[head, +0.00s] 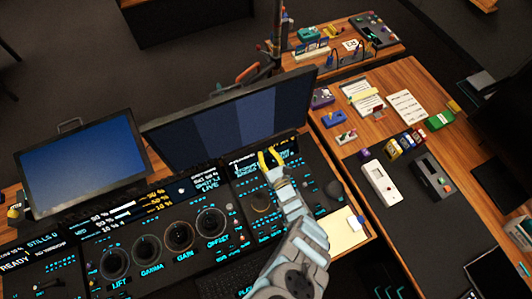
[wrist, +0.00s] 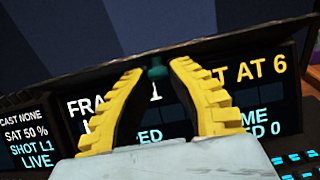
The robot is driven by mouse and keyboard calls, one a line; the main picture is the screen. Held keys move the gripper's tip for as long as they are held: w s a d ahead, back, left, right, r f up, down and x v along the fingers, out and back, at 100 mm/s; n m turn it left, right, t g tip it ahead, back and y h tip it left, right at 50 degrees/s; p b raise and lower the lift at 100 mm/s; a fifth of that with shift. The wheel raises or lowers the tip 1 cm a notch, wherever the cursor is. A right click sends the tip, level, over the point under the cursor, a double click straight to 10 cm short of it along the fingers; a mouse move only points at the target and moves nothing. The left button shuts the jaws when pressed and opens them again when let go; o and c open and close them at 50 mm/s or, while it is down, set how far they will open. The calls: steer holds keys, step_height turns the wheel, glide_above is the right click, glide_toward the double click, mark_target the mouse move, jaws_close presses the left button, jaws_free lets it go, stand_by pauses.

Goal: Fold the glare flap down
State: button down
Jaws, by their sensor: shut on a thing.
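The glare flap (wrist: 235,42) is a dark strip above a small lit display (wrist: 255,95) in the wrist view. It stands out over the top of the display, whose white and yellow text shows below it. A small teal tab (wrist: 157,70) sits at the flap's edge. My gripper (wrist: 159,68) has yellow ridged fingers closed on the tab, with little of it showing between the tips. In the head view my gripper (head: 268,157) is at the right part of the console, just under the large monitor. The flap is hard to make out there.
The large monitor (head: 235,115) stands close behind my gripper. Four-dial console controls (head: 178,236) lie to the left, with a smaller blue monitor (head: 80,160) beyond. A cream pad (head: 342,232) lies right of my arm. The right desk holds papers and several small devices.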

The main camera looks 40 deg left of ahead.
steer(key=shift+f, duration=0.15)
steer(key=shift+w+d+f+b, duration=0.1)
steer(key=shift+f+b, duration=0.3)
steer(key=shift+b, duration=0.5)
steer(key=shift+f+y+b, duration=0.1)
steer(key=shift+y+b, duration=0.5)
steer(key=shift+b, duration=0.25)
steer(key=c, duration=1)
jaws_free()
steer(key=shift+r, duration=0.2)
steer(key=shift+t, duration=0.3)
steer(key=v, duration=1.2)
steer(key=shift+o, duration=0.3)
